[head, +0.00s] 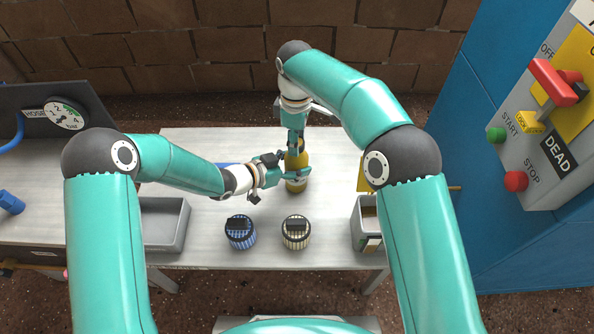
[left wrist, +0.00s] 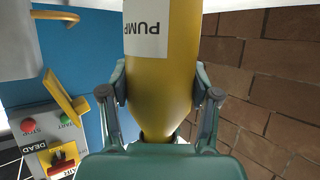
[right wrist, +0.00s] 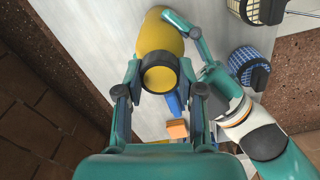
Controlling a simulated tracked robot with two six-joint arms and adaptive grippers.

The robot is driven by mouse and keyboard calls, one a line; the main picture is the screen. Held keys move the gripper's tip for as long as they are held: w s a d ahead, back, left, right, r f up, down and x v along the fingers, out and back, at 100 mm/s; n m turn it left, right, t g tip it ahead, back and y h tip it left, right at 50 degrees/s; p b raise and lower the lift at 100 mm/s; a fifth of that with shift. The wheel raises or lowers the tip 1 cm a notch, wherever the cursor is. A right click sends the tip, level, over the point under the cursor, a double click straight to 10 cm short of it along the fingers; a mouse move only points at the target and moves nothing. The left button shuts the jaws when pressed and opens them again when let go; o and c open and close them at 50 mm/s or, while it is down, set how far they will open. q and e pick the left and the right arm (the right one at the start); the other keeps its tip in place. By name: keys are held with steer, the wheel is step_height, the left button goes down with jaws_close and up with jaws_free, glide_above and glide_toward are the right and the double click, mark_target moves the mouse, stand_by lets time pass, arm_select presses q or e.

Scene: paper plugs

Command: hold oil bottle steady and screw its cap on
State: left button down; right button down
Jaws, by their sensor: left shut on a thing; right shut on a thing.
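The yellow oil bottle (head: 297,164) stands upright on the table, with part of a "PUMP" label showing in the left wrist view (left wrist: 158,60). My left gripper (head: 290,176) is shut on the bottle's side, with a finger on each side of it in the left wrist view. My right gripper (head: 295,140) points down from above, its fingers closed around the bottle's top. In the right wrist view a dark round cap (right wrist: 159,76) sits between its fingertips at the bottle's mouth. The cap's threads and seating are hidden.
A grey tray (head: 178,225) lies left and a bin (head: 362,225) right. A blue panel with a red lever (head: 553,82) stands far right.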

steer(key=m, duration=0.6)
steer(key=shift+m, duration=0.4)
steer(key=m, duration=0.6)
steer(key=shift+m, duration=0.3)
steer(key=m, duration=0.6)
steer(key=shift+w+m, duration=0.1)
steer(key=shift+m, duration=0.2)
steer(key=m, duration=0.7)
steer(key=shift+f+m, duration=0.1)
steer(key=shift+m, duration=0.2)
steer(key=c, duration=0.7)
jaws_free()
steer(key=shift+r, duration=2.3)
